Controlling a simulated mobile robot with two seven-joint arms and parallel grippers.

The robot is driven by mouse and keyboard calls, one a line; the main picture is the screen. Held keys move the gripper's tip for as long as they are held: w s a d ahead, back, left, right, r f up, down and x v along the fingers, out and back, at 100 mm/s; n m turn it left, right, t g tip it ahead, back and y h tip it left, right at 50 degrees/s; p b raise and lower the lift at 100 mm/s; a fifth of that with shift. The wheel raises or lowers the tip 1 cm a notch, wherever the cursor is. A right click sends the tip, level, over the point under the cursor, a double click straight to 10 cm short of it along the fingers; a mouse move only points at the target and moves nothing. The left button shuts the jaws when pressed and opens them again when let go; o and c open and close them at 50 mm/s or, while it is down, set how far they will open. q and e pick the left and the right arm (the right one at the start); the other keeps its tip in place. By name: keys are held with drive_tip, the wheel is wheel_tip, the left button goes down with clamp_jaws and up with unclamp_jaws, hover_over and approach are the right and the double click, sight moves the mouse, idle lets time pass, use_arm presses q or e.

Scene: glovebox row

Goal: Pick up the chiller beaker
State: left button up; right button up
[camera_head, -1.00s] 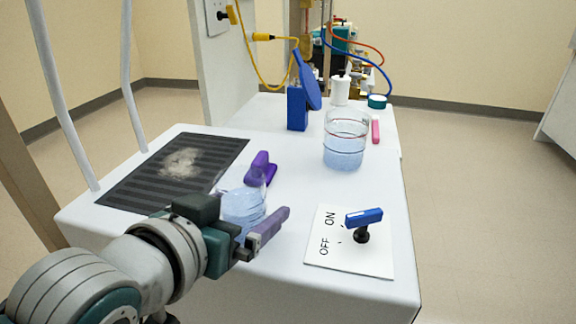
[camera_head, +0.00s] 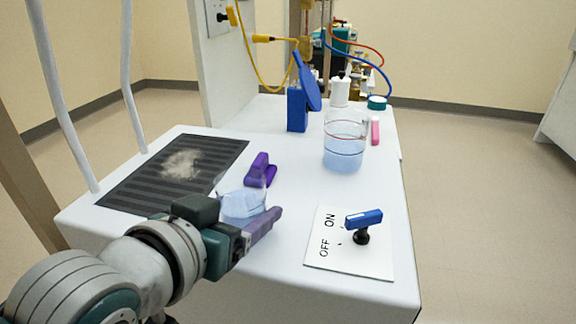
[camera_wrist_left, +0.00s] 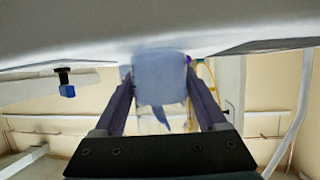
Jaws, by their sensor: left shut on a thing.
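A small clear beaker with pale blue liquid (camera_head: 240,207) is at the near side of the white bench. My left gripper (camera_head: 246,212) is shut on it, with the near purple finger along its right side and the far finger mostly hidden. The left wrist view shows the beaker (camera_wrist_left: 160,82) between both fingers. I cannot tell whether its base touches the bench. A larger beaker of blue liquid (camera_head: 344,155) stands farther back, apart from the gripper. My right gripper is not in view.
A purple object (camera_head: 261,171) lies just behind the held beaker. A dark ribbed mat with pale powder (camera_head: 125,195) is on the left. An ON/OFF plate (camera_head: 325,255) with a blue-handled switch (camera_head: 363,219) is on the right. A blue hinged box (camera_head: 297,108) stands behind.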

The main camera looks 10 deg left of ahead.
use_arm(q)
drive_tip(key=shift+r, duration=0.1)
drive_tip(key=shift+r+p, duration=0.5)
drive_tip(key=shift+r, duration=0.6)
wheel_tip(320, 180, up, 18)
drive_tip(key=p, duration=0.5)
drive_tip(key=shift+f, duration=0.25)
